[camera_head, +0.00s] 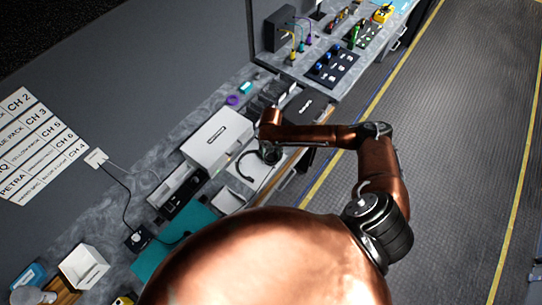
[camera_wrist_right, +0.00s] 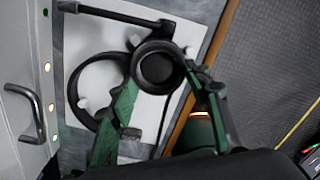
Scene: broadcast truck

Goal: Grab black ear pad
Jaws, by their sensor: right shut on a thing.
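A black headset (camera_head: 243,165) lies on a white sheet on the counter in the head view. In the right wrist view its round black ear pad (camera_wrist_right: 157,66) sits between the fingers of my right gripper (camera_wrist_right: 161,77). The gripper, with green fingers, is shut on this ear pad. A black curved band (camera_wrist_right: 78,88) of the headset lies on the white sheet (camera_wrist_right: 90,38) to the left. In the head view my right gripper (camera_head: 270,154) is over the headset and partly hides it. My left gripper is not in view.
A white box-shaped device (camera_head: 217,138) stands beside the headset; its handle (camera_wrist_right: 25,108) shows in the wrist view. A black panel with knobs (camera_head: 332,66) lies farther along the counter. A teal mat (camera_head: 172,240) lies nearer. The floor right of the counter is clear.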

